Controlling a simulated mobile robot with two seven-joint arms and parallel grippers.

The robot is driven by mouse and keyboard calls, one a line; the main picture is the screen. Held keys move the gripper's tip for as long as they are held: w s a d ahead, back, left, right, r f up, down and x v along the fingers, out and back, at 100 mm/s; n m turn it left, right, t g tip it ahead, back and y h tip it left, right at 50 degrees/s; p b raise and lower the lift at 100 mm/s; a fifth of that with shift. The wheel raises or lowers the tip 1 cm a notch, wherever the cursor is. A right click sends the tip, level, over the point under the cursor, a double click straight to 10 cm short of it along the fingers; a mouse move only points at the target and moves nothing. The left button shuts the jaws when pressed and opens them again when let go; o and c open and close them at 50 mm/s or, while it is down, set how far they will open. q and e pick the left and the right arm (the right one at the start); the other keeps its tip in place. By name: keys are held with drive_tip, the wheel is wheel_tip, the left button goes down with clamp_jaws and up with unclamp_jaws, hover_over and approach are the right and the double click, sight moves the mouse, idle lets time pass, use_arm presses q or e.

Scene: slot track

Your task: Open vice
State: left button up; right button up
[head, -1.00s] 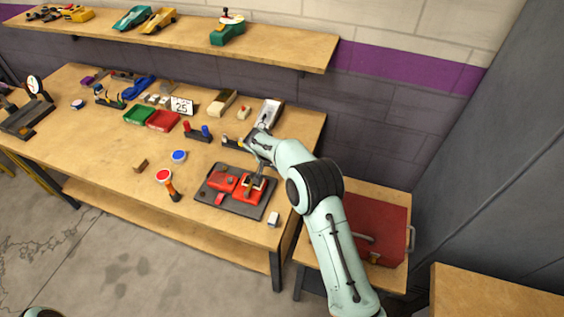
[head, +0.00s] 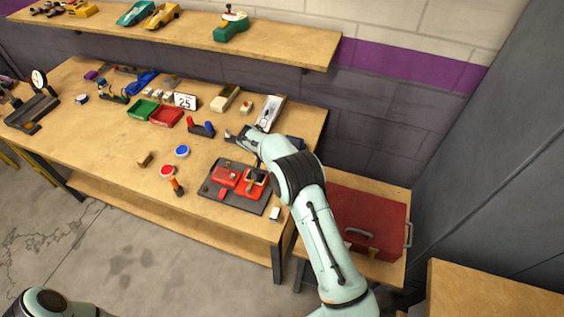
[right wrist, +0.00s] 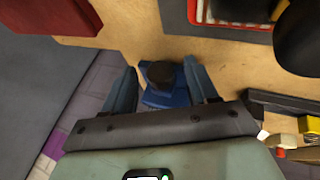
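A blue block with a dark rounded top (right wrist: 165,90), which looks like the vice, stands near the table's right edge in the right wrist view. In the head view a bit of blue (head: 296,142) shows there behind my right arm. My right gripper (right wrist: 163,85) is open in the wrist view, one finger on each side of the blue thing. I cannot tell whether the fingers touch it. The jaws' position is unclear. In the head view my arm hides the gripper. Only part of my left arm shows at lower left; its gripper is out of view.
A dark tray with red parts (head: 224,177) lies in front of the arm. A white block (head: 274,213) sits near the front corner. A grey metal piece (head: 269,112) lies behind. A red toolbox (head: 367,222) stands lower right. Several small tools and trays fill the left.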

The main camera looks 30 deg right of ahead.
drive_tip(key=v, duration=1.3)
drive_tip(key=shift+r, duration=0.2)
drive_tip(key=shift+a, duration=0.1)
drive_tip(key=s+d+r+t+y, duration=0.1)
drive_tip(key=s+d+t+y, duration=0.15)
drive_tip(key=d+y, duration=0.65)
drive_tip(key=shift+m+h, duration=0.5)
drive_tip(key=x, duration=0.4)
drive_tip(key=d+x, duration=0.1)
drive_tip(key=x, duration=0.3)
drive_tip(key=p+x, duration=0.1)
drive_tip(key=x, duration=0.3)
drive_tip(key=shift+s+d+f, duration=0.15)
drive_tip(key=shift+s+f, duration=0.05)
drive_tip(key=shift+f, duration=0.25)
use_arm(q)
drive_tip(key=shift+w+r, duration=0.75)
drive_tip(key=shift+w, duration=0.25)
use_arm(e)
drive_tip(key=c, duration=1.1)
